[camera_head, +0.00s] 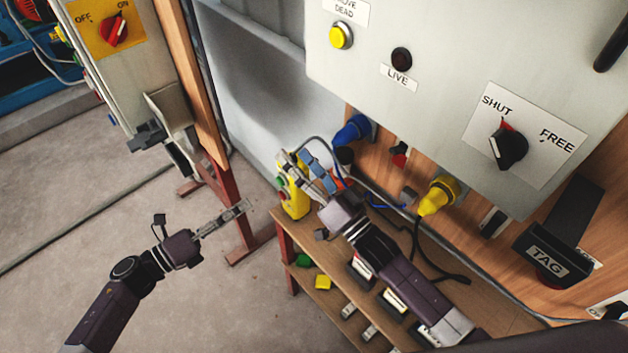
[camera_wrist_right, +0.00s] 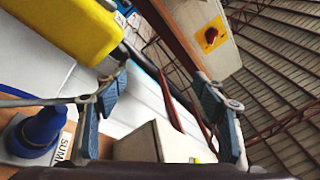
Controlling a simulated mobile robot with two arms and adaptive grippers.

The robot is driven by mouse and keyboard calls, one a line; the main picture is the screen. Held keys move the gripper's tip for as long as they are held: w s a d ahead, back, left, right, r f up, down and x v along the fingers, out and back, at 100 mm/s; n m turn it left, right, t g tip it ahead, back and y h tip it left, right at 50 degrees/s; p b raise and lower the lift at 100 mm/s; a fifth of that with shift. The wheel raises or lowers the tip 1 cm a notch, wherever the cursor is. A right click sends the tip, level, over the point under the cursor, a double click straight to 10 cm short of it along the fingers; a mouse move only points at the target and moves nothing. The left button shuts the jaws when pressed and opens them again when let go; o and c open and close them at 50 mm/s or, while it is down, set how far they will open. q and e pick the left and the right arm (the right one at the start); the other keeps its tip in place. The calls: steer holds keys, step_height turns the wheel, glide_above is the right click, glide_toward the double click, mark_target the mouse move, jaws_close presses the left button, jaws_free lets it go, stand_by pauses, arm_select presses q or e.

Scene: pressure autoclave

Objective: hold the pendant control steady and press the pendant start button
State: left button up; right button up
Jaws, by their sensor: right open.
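The yellow pendant control (camera_head: 294,201) is at the left end of the wooden shelf, with a red and a green button on its left side. Its top is partly hidden by my right gripper (camera_head: 302,168), which is open just above and beside it. In the right wrist view, the blue-padded fingers (camera_wrist_right: 162,105) are spread, and the yellow pendant body (camera_wrist_right: 70,25) is at the upper left, outside the gap. My left gripper (camera_head: 228,216) is in free air left of the pendant, pointing toward it. Its fingers are seen edge-on, so their opening is unclear.
The grey control panel (camera_head: 430,70) overhangs the shelf (camera_head: 300,235) at the right. Blue (camera_head: 352,131) and yellow plugs (camera_head: 438,196) stick out below it, with cables. A reddish post (camera_head: 232,200) stands behind my left gripper. Open floor (camera_head: 90,210) lies at the left.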

mark_target(280, 182)
steer(key=s+d+f+n+g+h, duration=0.1)
steer(key=d+f+n+g+h, duration=0.15)
steer(key=f+n, duration=0.45)
steer(key=shift+n, duration=0.6)
steer(key=x, duration=0.7)
steer(key=shift+w+d+r, duration=0.15)
steer(key=shift+d+r, duration=0.05)
steer(key=shift+r, duration=0.1)
steer(key=c, duration=1.5)
arm_select(q)
jaws_close()
arm_select(e)
steer(key=shift+c, duration=0.6)
